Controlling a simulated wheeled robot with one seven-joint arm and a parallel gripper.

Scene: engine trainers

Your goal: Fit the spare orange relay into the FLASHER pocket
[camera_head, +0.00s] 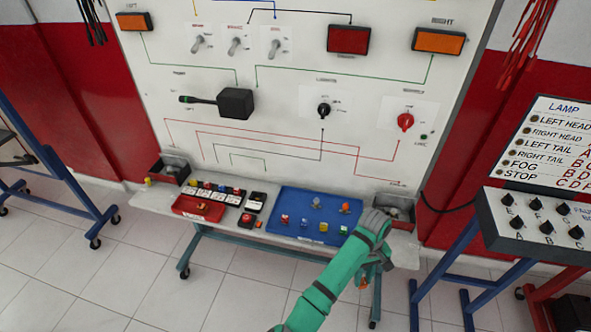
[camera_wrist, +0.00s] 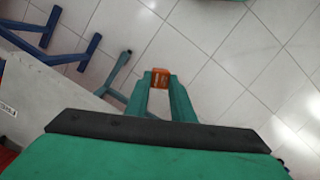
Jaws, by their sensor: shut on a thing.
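The orange relay (camera_wrist: 160,79) is held between the two fingertips of my gripper (camera_wrist: 161,88) in the wrist view, over the tiled floor. In the head view my gripper (camera_head: 372,274) is low at the shelf's front right, and the small orange relay (camera_head: 363,283) shows at its tips. The gripper is shut on it. A row of pockets with coloured pieces (camera_head: 214,192) stands at the left of the shelf, with black holders beside it. The labels are too small to read, so I cannot tell which pocket is FLASHER.
A blue tray (camera_head: 284,231) with several small coloured pieces lies mid-shelf. A red tray (camera_head: 184,212) lies at the left. Open bins stand at both shelf ends. The upright panel (camera_head: 290,150) rises behind. Floor in front is clear.

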